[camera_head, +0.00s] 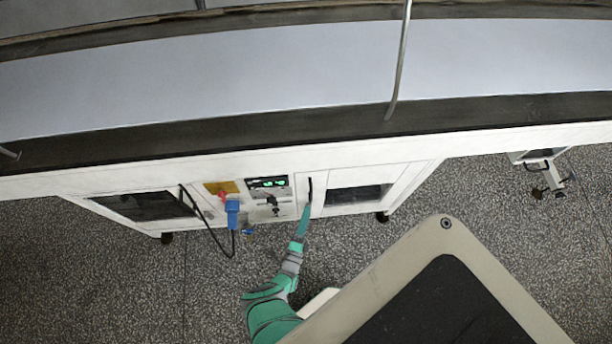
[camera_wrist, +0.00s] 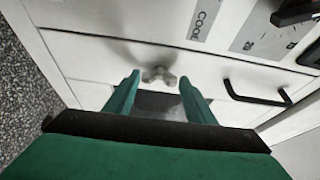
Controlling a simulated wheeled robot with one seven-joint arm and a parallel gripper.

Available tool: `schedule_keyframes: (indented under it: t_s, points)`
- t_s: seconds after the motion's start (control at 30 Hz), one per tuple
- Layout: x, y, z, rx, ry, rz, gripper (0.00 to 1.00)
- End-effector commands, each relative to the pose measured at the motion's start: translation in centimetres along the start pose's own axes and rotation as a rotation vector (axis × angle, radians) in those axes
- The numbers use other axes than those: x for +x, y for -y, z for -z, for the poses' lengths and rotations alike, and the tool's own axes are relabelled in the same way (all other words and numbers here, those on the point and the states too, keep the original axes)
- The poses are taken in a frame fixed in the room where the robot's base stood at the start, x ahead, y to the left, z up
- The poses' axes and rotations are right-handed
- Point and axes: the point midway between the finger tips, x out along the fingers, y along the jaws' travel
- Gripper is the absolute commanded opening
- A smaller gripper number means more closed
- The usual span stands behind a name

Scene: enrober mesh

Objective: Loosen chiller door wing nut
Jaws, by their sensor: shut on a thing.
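The wing nut (camera_wrist: 160,75) is a small grey metal piece with short wings on the white door panel (camera_wrist: 90,55). In the wrist view it sits between the tips of my two green fingers. My gripper (camera_wrist: 159,79) is shut on it, one finger on each side. In the head view my gripper (camera_head: 304,222) reaches up to the front of the white cabinet (camera_head: 340,172), just below a black door handle (camera_head: 310,188). The wing nut cannot be made out there. The same handle shows right of my gripper in the wrist view (camera_wrist: 257,96).
Left of my gripper are a control panel with green displays (camera_head: 268,183), a blue plug (camera_head: 232,212) with a hanging black cable (camera_head: 213,236), and a red knob (camera_head: 223,196). A long conveyor belt (camera_head: 250,70) runs above. Speckled floor (camera_head: 110,275) is open in front.

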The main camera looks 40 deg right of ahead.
Motion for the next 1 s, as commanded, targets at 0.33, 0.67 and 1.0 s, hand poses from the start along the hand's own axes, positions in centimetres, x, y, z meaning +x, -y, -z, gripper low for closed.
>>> schedule_keyframes:
  t_s: [0.33, 0.67, 1.0]
  points:
    - [0.0, 0.0, 0.0, 0.0, 0.001, 0.0, 0.69]
    - [-0.9, 0.0, -0.1, 0.0, 0.002, 0.0, 0.69]
    - [-5.7, 0.0, -0.1, 0.0, 0.003, -0.001, 0.69]
